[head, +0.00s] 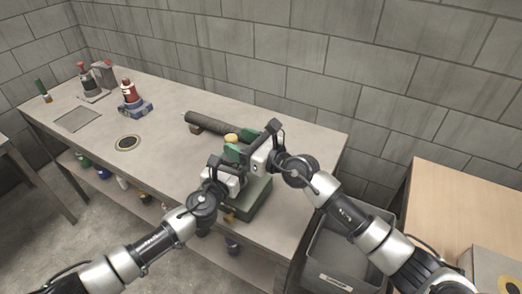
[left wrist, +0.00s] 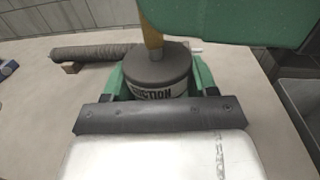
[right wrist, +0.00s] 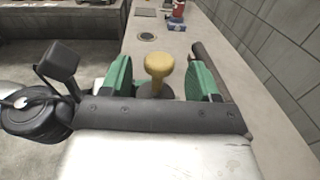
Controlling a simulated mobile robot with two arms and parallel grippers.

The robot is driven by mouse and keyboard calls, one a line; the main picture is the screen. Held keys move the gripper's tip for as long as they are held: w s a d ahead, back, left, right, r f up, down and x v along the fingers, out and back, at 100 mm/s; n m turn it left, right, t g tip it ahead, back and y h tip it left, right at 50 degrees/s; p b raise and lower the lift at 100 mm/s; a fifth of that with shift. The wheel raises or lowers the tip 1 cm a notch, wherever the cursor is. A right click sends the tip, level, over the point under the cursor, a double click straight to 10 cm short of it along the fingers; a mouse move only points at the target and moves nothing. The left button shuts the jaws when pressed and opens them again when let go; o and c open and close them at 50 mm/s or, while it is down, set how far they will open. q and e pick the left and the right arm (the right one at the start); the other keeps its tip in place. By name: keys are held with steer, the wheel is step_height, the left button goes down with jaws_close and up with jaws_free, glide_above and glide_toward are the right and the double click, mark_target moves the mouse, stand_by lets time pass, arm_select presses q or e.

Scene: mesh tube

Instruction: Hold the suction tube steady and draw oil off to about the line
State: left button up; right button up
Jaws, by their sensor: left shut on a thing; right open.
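The suction tube (left wrist: 152,72) is a dark grey cylinder with a white label reading "...CTION" in the left wrist view. My left gripper (left wrist: 160,80) is shut on it, with a green finger on each side. A yellow knob on a stem rises from its top; the knob (right wrist: 159,64) shows in the right wrist view and the head view (head: 231,138). My right gripper (right wrist: 160,80) is open, its green fingers on either side of the knob with gaps. The tube's lower part, any oil and any line are hidden.
A green box (head: 256,203) lies on the bench (head: 170,165) below my grippers. A long dark mesh roll (head: 215,123) rests on wooden blocks behind. A red bottle on a blue base (head: 129,92) stands at left. A grey bin (head: 335,245) stands at the right.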

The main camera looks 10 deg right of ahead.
mark_target(226, 135)
steer(key=v, duration=0.9)
stand_by(0.8)
steer(key=x, duration=1.3)
steer(key=shift+w+a, duration=0.25)
steer(key=shift+a, duration=0.1)
jaws_close()
steer(key=shift+r, duration=0.1)
